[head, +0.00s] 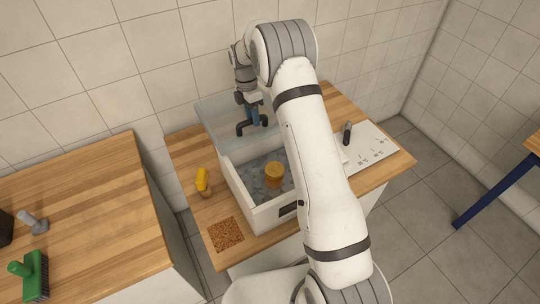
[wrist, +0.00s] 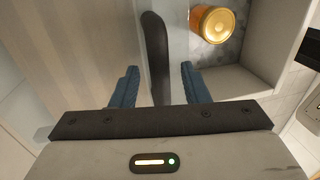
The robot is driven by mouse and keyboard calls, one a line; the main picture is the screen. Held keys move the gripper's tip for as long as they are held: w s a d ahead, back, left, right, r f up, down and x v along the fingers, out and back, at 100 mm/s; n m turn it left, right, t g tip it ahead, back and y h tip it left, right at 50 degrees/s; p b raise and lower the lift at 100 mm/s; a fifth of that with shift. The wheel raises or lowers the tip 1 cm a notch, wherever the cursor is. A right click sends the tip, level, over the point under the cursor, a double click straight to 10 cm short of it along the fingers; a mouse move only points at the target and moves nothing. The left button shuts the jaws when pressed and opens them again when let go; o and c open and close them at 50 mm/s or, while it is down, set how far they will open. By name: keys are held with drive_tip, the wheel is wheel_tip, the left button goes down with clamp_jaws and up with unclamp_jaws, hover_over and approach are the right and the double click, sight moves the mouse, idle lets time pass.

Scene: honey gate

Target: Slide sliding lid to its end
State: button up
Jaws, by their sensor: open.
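The sliding lid (head: 220,112) is a pale translucent panel over the back part of a white box (head: 243,190). The front part of the box is open. A dark bar handle (wrist: 157,55) on the lid shows in the wrist view. My gripper (head: 252,118) is at the lid, and in the wrist view its blue fingers (wrist: 158,84) are open. The handle stands between them, with gaps visible on both sides. An amber jar (head: 274,174) sits in the open part on grey lumps; its golden top (wrist: 213,23) shows in the wrist view.
A yellow object (head: 202,178) and a brown square mat (head: 226,235) lie left of the box. A white scale panel (head: 372,145) with a dark lever (head: 347,132) is at right. A second table (head: 90,215) at left holds a green brush (head: 33,275).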

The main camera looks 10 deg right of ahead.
wheel_tip(320, 180, up, 7)
drive_tip(key=w+p, duration=0.1)
drive_tip(key=p, duration=0.3)
drive_tip(key=shift+a+f, duration=0.15)
drive_tip(key=shift+a, duration=0.05)
drive_tip(key=shift+w, duration=0.1)
idle(0.4)
drive_tip(key=s+d+r+m+t+b, duration=0.2)
drive_tip(key=s+d+r+m, duration=0.2)
drive_tip(key=s+r+m, duration=0.9)
drive_tip(key=s+d+r+m+t, duration=0.1)
drive_tip(key=s+m, duration=0.3)
drive_tip(key=s, duration=0.8)
drive_tip(key=s+d+r+m+t+b, duration=0.1)
drive_tip(key=s+m, duration=0.3)
drive_tip(key=s, duration=0.9)
drive_tip(key=shift+s+d+m+t+y+b, duration=0.25)
drive_tip(key=shift+d+m+t+y+b, duration=0.05)
drive_tip(key=shift+d+t, duration=0.4)
